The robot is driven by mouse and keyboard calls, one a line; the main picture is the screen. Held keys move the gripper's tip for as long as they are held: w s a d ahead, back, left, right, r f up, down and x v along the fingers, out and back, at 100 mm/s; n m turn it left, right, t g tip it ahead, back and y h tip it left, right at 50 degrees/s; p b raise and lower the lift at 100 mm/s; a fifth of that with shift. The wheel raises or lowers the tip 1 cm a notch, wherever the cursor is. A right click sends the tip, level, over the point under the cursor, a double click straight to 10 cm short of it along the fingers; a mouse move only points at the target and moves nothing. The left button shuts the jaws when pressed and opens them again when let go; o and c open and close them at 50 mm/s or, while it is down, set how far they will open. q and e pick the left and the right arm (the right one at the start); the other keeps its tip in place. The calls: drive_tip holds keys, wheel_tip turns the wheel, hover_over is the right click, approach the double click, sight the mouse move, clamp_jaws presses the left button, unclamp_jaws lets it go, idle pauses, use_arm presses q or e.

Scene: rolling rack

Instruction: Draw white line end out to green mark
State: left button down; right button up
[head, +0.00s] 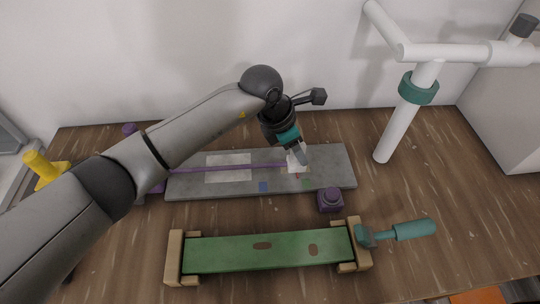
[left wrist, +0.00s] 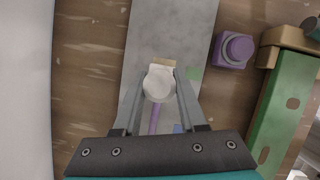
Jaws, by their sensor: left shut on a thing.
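My left gripper (head: 298,158) is shut on a white end piece (left wrist: 158,84) over the right part of a grey board (head: 335,165). The piece is partly hidden between the fingers in the head view. A purple line (head: 230,167) runs left from it along the board; it also shows below the piece in the left wrist view (left wrist: 154,119). A small green mark (left wrist: 194,73) lies on the board to the right of the fingers in the left wrist view. A blue mark (head: 263,187) lies near the board's front edge. My right gripper is not in view.
A purple block with a knob (head: 330,200) stands at the board's front right. A green strip (head: 265,252) in wooden end holders and a teal-handled tool (head: 410,230) lie in front. A white pipe frame (head: 400,120) with a teal ring stands at right.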

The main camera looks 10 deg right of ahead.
use_arm(q)
drive_tip(key=shift+d, duration=0.85)
drive_tip(key=shift+s+d, duration=0.1)
drive_tip(key=shift+d, duration=0.05)
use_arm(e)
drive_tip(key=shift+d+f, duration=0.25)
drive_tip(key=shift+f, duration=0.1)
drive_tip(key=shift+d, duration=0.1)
use_arm(q)
drive_tip(key=shift+c, duration=2.3)
unclamp_jaws()
drive_tip(key=v, duration=1.5)
drive_tip(key=shift+a, duration=0.25)
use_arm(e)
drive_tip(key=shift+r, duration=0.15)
